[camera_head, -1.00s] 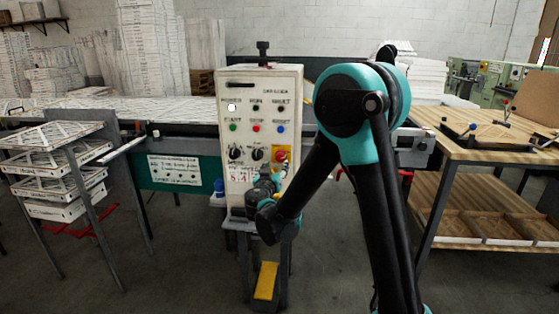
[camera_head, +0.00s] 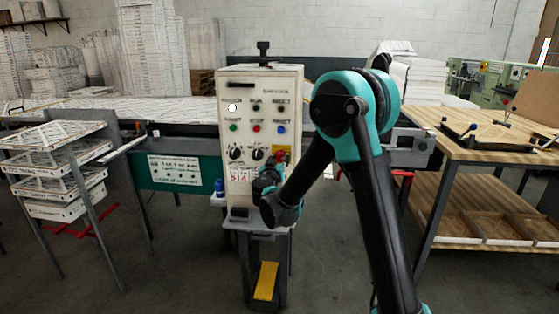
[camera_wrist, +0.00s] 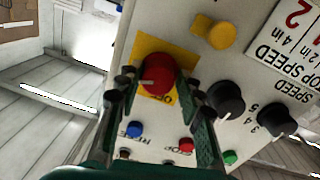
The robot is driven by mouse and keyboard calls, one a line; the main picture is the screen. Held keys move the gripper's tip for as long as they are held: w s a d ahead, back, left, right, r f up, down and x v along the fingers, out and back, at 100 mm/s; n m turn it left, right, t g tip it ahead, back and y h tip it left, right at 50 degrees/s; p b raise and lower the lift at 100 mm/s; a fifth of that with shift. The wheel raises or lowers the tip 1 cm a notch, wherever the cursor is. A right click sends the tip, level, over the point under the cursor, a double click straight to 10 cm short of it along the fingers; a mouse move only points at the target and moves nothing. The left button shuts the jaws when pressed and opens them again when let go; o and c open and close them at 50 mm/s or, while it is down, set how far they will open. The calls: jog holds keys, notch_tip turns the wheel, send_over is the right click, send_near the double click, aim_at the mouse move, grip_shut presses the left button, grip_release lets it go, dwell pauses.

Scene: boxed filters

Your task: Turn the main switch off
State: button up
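The main switch is a red knob (camera_wrist: 158,73) on a yellow plate (camera_wrist: 146,45), on the front of the white control box (camera_head: 262,85). In the head view the red knob (camera_head: 281,158) shows small at the box's lower right, partly behind my gripper. My gripper (camera_wrist: 156,84) is open, with one finger on each side of the red knob. A small gap seems to show beside the knob, and I cannot tell whether either fingertip touches it. In the head view my gripper (camera_head: 275,170) is in front of the box's lower right.
A wooden table (camera_head: 480,145) stands at right. A rack of framed filters (camera_head: 60,165) stands at left.

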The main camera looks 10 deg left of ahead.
jog(key=shift+d, duration=0.1)
jog(key=c, duration=0.5)
jog(key=shift+n, duration=0.3)
jog(key=n, duration=0.3)
jog(key=shift+n, duration=0.3)
jog(key=n, duration=0.3)
jog(key=shift+w+d+n, duration=0.1)
jog(key=shift+n, duration=0.3)
jog(key=n, duration=0.5)
jog(key=shift+n+t, duration=0.3)
jog(key=shift+n+y, duration=0.5)
jog(key=shift+n, duration=1.9)
